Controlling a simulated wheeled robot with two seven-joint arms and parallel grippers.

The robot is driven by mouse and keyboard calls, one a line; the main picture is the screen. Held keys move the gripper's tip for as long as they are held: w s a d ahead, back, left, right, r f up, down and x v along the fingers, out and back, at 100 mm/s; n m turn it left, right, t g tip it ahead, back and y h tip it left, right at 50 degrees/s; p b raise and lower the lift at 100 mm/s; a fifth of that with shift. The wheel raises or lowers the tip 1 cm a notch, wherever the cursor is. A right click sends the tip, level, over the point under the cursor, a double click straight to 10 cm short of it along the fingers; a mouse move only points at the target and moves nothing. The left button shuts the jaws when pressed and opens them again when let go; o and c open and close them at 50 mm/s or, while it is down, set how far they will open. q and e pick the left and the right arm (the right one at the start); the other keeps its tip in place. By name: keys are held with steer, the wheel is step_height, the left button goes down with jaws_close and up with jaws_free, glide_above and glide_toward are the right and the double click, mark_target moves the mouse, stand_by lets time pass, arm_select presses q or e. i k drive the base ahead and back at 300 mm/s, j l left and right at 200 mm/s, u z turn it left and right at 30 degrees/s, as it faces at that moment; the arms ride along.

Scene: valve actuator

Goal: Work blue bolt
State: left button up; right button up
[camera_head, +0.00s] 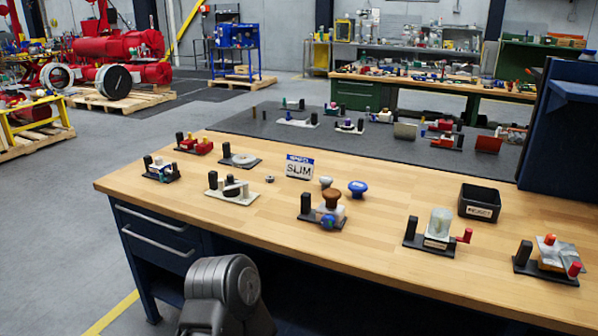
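A small valve fixture (330,212) stands on the wooden bench (250,205), near the front middle. It has a black base with a black post, a brown knob on top and a blue round part (327,222) low on its front; this may be the blue bolt, but it is too small to be sure. A separate blue knob-like piece (357,187) sits on the bench just behind and right of it. One grey arm link of mine shows at the bottom left, in front of the bench. Neither gripper shows, and nothing touches the fixture.
A SLIM sign (300,167) and a small white knob (326,181) stand behind the fixture. A black bin (480,202) sits at right. Other fixtures (436,231) stand along both sides. A tall dark blue panel (565,135) rises at far right. Bare wood lies between the fixtures.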

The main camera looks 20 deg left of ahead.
mark_target(327, 222)
steer(key=i+j+u, duration=0.25)
steer(key=i, duration=0.3)
steer(key=i+j+u, duration=0.25)
steer(key=i, duration=0.3)
steer(key=l, duration=0.05)
